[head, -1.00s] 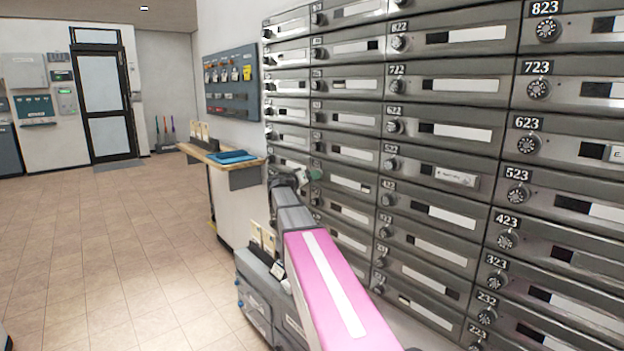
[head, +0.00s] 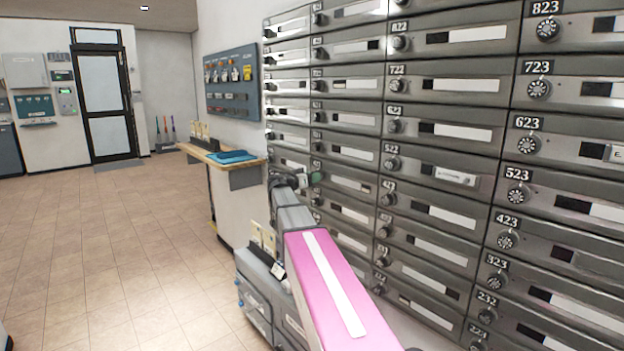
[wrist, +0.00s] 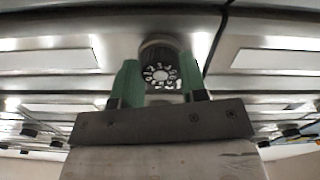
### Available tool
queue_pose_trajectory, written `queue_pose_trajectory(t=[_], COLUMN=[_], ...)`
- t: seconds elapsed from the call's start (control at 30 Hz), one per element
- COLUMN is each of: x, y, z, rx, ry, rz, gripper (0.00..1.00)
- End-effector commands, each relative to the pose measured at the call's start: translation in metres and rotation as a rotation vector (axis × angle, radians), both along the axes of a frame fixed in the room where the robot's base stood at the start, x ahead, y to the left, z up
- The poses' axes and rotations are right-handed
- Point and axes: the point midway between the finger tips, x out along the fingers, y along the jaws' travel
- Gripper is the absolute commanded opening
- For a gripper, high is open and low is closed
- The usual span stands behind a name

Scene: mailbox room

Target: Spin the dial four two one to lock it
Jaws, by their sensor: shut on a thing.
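A round dial (wrist: 161,72), dark with white numerals on its face, sits between the two green fingers of my gripper (wrist: 160,80) in the wrist view. The fingers are shut on its sides. In the head view my gripper (head: 312,179) is at a dial in the left part of the mailbox wall, and my wrist largely hides that dial. The number plate for this box is not readable in either view. The dial's exact setting is too small to tell.
Rows of grey mailboxes (head: 445,175) with dials and label slots fill the right side. A wooden ledge (head: 213,153) with a blue item juts out beyond my gripper. A grey cabinet (head: 262,300) stands below. The tiled floor at left is clear.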

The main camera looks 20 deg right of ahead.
Motion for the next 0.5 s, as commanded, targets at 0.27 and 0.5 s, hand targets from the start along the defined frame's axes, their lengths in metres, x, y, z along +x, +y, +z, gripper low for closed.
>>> queue_pose_trajectory(t=[0.27, 0.5], x=[-0.0008, -0.0004], y=[-0.0003, -0.0002], z=[-0.0015, -0.0007], rx=[0.003, 0.002], ry=[0.002, 0.002], rz=[-0.002, 0.0], gripper=[0.56, 0.65])
